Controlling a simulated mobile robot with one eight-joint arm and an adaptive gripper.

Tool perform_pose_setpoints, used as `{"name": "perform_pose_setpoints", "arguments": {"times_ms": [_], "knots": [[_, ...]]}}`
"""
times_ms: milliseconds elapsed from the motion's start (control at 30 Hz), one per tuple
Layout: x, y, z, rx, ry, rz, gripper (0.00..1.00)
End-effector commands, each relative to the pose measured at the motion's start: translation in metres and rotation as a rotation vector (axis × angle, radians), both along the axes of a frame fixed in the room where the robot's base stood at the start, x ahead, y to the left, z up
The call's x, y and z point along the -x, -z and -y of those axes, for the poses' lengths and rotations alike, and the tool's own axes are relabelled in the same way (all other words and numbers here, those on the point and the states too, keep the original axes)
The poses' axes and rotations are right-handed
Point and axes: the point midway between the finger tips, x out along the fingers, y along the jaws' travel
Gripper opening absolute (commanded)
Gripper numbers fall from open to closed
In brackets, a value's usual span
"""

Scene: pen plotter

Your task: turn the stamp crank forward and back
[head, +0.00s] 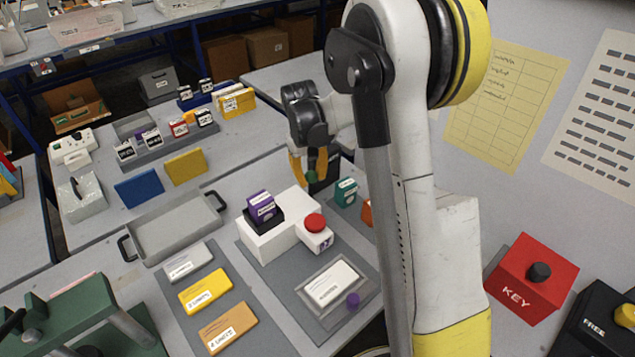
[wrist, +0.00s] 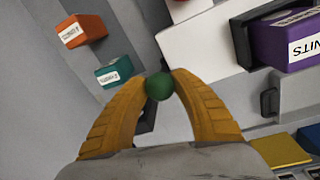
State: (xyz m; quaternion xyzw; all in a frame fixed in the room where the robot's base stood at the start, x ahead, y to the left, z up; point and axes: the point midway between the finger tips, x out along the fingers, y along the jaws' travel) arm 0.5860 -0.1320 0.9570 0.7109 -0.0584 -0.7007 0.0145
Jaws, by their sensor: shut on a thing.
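The stamp crank shows as a round green knob (wrist: 159,87) with a dark piece behind it that may be its arm. My gripper (wrist: 159,82) is shut on this knob, its two yellow fingers meeting on either side of it. In the head view my gripper (head: 309,166) is behind the white machine (head: 270,240), with the green knob (head: 311,177) at its fingertips. The machine carries a purple block (head: 261,206) in a black holder and a red button (head: 315,222). Most of the crank's arm is hidden.
A teal block (head: 346,191) and an orange block (head: 367,212) stand close to the right of my gripper. A grey tray (head: 175,228) with black handles lies left of the machine. A white card (head: 333,283) lies on a grey plate in front.

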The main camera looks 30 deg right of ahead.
Motion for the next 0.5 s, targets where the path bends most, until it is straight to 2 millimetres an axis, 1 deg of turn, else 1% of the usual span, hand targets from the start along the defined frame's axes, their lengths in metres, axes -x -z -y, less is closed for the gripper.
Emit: {"name": "perform_pose_setpoints", "arguments": {"times_ms": [33, 200, 500], "knots": [[-0.007, -0.001, -0.001, 0.000, -0.001, 0.004, 0.00], [-0.023, 0.001, -0.005, 0.000, -0.003, 0.006, 0.00], [-0.048, 0.008, -0.009, 0.000, -0.002, 0.007, 0.00]]}}
